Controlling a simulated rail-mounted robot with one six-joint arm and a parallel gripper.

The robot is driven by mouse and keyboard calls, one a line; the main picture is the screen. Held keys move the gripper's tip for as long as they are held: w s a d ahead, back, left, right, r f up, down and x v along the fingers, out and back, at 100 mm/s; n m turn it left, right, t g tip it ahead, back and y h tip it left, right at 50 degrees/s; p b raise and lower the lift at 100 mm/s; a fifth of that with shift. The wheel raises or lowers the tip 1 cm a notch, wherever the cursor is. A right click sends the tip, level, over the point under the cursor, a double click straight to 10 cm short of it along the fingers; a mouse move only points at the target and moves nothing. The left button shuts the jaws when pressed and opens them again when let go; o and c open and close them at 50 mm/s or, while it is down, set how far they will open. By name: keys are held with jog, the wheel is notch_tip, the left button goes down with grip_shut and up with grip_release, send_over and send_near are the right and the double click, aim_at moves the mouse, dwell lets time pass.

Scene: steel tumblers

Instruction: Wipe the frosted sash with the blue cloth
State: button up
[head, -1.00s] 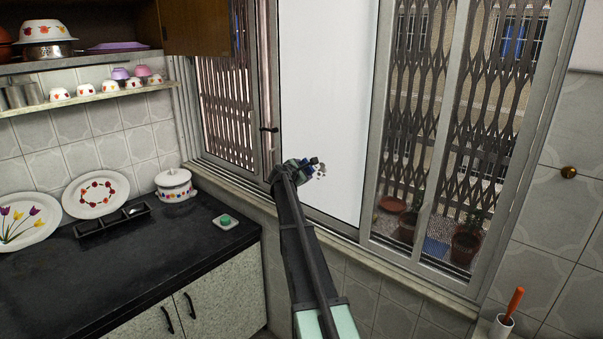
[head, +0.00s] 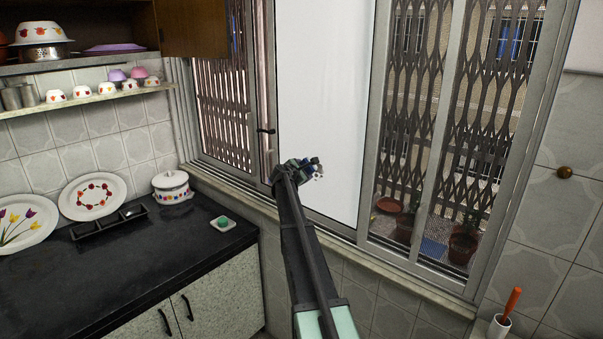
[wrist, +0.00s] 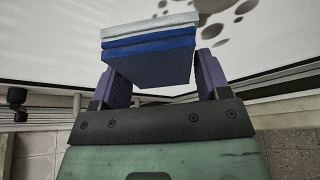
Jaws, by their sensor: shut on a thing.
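The frosted sash (head: 325,100) is a tall white panel in the middle of the window in the head view; it also fills the top of the wrist view (wrist: 60,38). Dark grey spots (wrist: 212,31) lie on it just beyond and right of the cloth; a few show beside my gripper in the head view. My gripper (wrist: 158,72) has its purple fingers shut on the folded blue cloth (wrist: 150,66), which has a pale layer on its sash side. The cloth is at the lower part of the sash; whether it touches is unclear.
The window handle (head: 266,131) sticks out left of the sash. A black counter (head: 150,255) with a white pot (head: 171,188) and a green sponge (head: 223,222) on a dish is at left. Flower pots (head: 462,245) stand outside behind the right pane.

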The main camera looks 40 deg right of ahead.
aim_at(322, 176)
jog(key=shift+s+d, duration=0.25)
jog(key=shift+s, duration=1.05)
jog(key=shift+s+d, duration=0.25)
jog(key=shift+s, duration=1.1)
jog(key=shift+s+d, duration=0.25)
jog(key=shift+s, duration=1.05)
jog(key=shift+w, duration=0.15)
jog(key=w+r+p, duration=0.1)
jog(key=w, duration=0.1)
jog(key=w+a+r+p, duration=0.1)
jog(key=w, duration=0.2)
jog(key=w+r+p, duration=0.1)
jog(key=w, duration=0.1)
jog(key=shift+w+a, duration=0.25)
jog(key=shift+w, duration=0.05)
jog(key=shift+s+d+f, duration=0.1)
jog(key=shift+s+d, duration=0.15)
jog(key=shift+s, duration=1.1)
jog(key=shift+s+d, duration=0.3)
jog(key=shift+s, duration=1)
jog(key=shift+s+d+f, duration=0.1)
jog(key=shift+s+d, duration=0.15)
jog(key=shift+s, duration=1.1)
